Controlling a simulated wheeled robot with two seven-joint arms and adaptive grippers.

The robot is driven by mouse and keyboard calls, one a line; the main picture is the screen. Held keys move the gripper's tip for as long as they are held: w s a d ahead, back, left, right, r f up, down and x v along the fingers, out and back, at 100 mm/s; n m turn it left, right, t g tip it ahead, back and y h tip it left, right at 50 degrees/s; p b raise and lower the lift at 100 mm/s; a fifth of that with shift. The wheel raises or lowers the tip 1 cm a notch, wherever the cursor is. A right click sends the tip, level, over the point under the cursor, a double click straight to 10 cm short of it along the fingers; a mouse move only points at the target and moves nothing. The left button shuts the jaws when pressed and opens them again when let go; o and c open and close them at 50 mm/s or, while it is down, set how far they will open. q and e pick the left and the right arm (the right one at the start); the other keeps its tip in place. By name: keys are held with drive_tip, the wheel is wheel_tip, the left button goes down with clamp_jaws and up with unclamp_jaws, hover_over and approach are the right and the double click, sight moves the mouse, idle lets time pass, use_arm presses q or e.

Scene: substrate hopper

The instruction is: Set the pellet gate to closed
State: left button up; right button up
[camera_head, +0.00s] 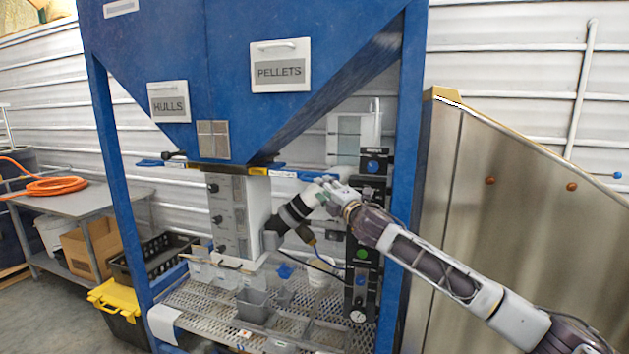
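The blue hopper (330,35) carries a PELLETS sign (279,70) and a HULLS sign (168,103). Under its outlet, a blue flat handle (300,174) sticks out to the right, on the pellet side, beside a yellow-marked plate (257,171). My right arm comes in from the lower right. My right gripper (326,191) is at the outer right end of this handle, seeming close to it. Its fingers are small and overlap the parts behind, so contact and opening cannot be told. The gate opening itself is hidden. My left gripper is out of view.
Another blue handle (150,163) sticks out at the left. A black control post (367,240) stands behind my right wrist, close to the right blue leg (404,150). A mesh shelf (200,300) holds grey bins (253,305) below. A metal panel (500,200) stands at right.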

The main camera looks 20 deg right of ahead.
drive_tip(key=shift+p+x, duration=0.7)
drive_tip(key=shift+x, duration=2.8)
clamp_jaws()
